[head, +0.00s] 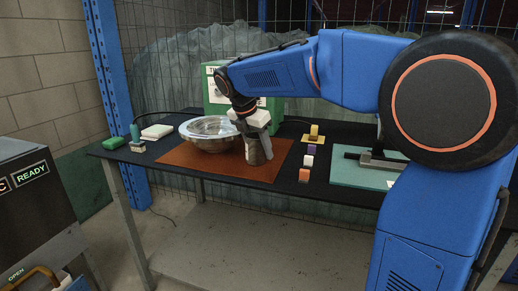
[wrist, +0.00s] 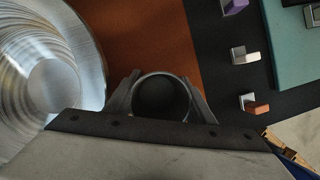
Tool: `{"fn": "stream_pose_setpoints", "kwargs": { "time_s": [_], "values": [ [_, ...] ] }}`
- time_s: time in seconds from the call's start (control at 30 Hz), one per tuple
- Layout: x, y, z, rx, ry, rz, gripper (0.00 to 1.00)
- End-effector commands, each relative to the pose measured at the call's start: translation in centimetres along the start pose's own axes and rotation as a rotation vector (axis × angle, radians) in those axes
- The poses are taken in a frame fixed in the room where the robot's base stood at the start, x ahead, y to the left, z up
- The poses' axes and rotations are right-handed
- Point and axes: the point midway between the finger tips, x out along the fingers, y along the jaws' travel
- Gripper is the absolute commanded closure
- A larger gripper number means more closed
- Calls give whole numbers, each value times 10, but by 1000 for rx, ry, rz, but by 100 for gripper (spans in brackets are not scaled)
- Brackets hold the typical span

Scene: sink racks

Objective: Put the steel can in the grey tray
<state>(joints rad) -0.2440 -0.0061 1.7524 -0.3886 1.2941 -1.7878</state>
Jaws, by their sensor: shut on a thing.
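The steel can (head: 257,154) is upright over the brown mat, to the right of the metal bowl. In the wrist view I look down into its round open top (wrist: 160,97). My gripper (wrist: 158,98) is shut on the can, with one finger on each side of it. In the head view my gripper (head: 258,136) points down and hides the upper part of the can. I cannot tell whether the can's base touches the mat. I cannot make out a grey tray in either view.
The shiny bowl (head: 208,146) stands close beside the can on the brown mat (head: 180,156). A green box (head: 214,92) is behind. Sponges lie at left.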

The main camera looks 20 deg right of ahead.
Motion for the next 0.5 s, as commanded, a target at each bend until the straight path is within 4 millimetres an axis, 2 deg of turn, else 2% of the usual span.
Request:
{"fn": "stream_pose_setpoints", "kwargs": {
  "time_s": [0.37,0.4,0.5],
  "values": [
    [3,0,-1,0,-1,2,79],
    [2,0,-1,0,-1,2,43],
    [2,0,-1,0,-1,2,43]
  ]
}}
